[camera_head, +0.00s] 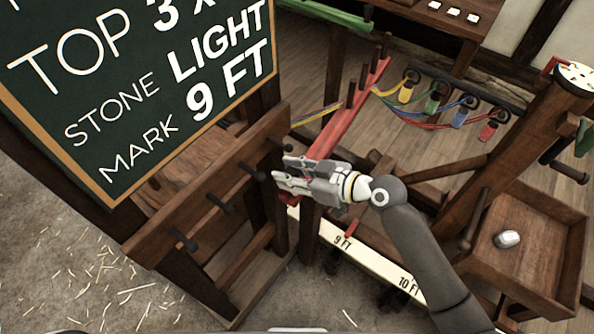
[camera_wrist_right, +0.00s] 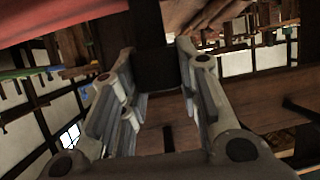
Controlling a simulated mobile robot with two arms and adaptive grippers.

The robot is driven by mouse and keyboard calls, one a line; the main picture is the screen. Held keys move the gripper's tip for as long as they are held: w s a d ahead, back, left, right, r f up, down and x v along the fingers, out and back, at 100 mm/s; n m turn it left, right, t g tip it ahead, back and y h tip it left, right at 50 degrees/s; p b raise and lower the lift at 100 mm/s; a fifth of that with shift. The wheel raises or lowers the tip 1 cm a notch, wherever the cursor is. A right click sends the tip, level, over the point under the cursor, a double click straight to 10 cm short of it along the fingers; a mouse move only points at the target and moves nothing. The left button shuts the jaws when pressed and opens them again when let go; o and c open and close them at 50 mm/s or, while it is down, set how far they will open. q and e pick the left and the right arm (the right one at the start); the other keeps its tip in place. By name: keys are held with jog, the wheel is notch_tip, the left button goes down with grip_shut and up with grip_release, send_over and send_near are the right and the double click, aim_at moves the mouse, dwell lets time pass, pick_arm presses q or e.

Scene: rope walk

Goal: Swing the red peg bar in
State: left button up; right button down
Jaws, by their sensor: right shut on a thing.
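The red peg bar (camera_head: 348,118) slants from the back centre toward my right gripper (camera_head: 281,170), with dark pegs standing on it. Colored strands run to it from both sides. My right gripper is at the bar's near end, over the edge of the wooden peg rail. In the right wrist view, the fingers (camera_wrist_right: 155,75) are shut on a dark upright handle (camera_wrist_right: 155,40). The red bar (camera_wrist_right: 60,18) shows close by at the upper left. The gripper hides how the handle joins the bar. My left gripper is not in view.
A wooden rail with dark pegs (camera_head: 217,203) stands left of the gripper, below a chalkboard (camera_head: 120,85). A white marked strip (camera_head: 372,262) lies below my right arm.

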jog(key=shift+w+a+m+t+h+p, duration=0.45)
jog(key=shift+a+m+t+p, duration=0.1)
jog(key=shift+m+t+p, duration=0.15)
jog(key=c, duration=1.1)
grip_release()
jog(key=shift+a, duration=0.1)
jog(key=shift+o, duration=0.2)
jog(key=v, duration=1.2)
jog(key=shift+f, duration=0.1)
